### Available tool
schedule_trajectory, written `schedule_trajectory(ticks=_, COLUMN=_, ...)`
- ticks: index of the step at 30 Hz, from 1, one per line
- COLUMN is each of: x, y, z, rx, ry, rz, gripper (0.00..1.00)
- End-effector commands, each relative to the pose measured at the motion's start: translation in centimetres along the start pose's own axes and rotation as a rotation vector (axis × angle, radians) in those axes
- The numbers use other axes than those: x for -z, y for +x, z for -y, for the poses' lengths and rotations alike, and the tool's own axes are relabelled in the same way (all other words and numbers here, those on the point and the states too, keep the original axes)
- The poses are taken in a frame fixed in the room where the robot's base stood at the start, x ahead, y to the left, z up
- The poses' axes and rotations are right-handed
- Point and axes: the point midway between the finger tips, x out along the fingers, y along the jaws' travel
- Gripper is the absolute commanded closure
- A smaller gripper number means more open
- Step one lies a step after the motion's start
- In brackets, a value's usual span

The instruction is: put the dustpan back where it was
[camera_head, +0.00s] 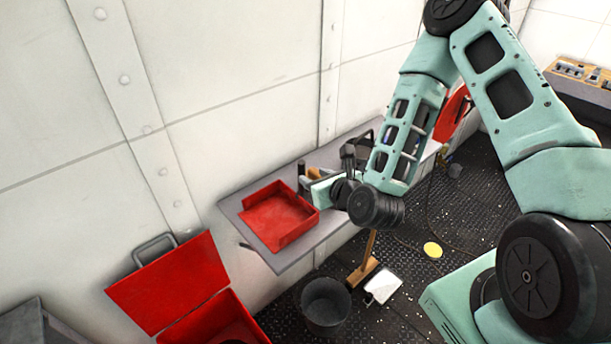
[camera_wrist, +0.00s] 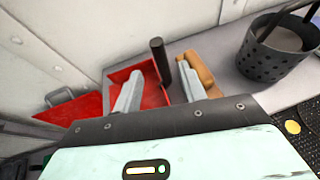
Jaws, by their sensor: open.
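A red tray-like pan (camera_head: 276,216) with raised walls lies on the grey wall shelf; it also shows in the wrist view (camera_wrist: 120,77). A white flat piece (camera_head: 383,285) lies on the floor beside a wooden broom (camera_head: 364,270). I cannot tell for sure which of these is the dustpan. My gripper (camera_wrist: 160,92) is open above the shelf, at the right end of the red pan. A dark upright cylinder (camera_wrist: 159,62) shows beyond and between the fingers; whether it belongs to the pan is unclear. In the head view my wrist hides part of this area.
A brown wooden object (camera_wrist: 201,76) and a dark perforated bin (camera_wrist: 265,65) stand on the shelf to the right. Below are an open red box (camera_head: 170,283) and a dark bucket (camera_head: 326,305). A yellow disc (camera_head: 433,250) lies on the deck.

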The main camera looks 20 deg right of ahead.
Motion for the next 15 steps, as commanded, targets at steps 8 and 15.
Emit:
schedule_trajectory(ticks=8, x=-0.5, y=-2.1, z=0.0, rx=0.001, ry=0.0, rz=-0.004, gripper=0.59)
schedule_trajectory(ticks=15, x=-0.6, y=-2.4, z=-0.9, rx=-0.035, ry=-0.081, rz=-0.017, gripper=0.59)
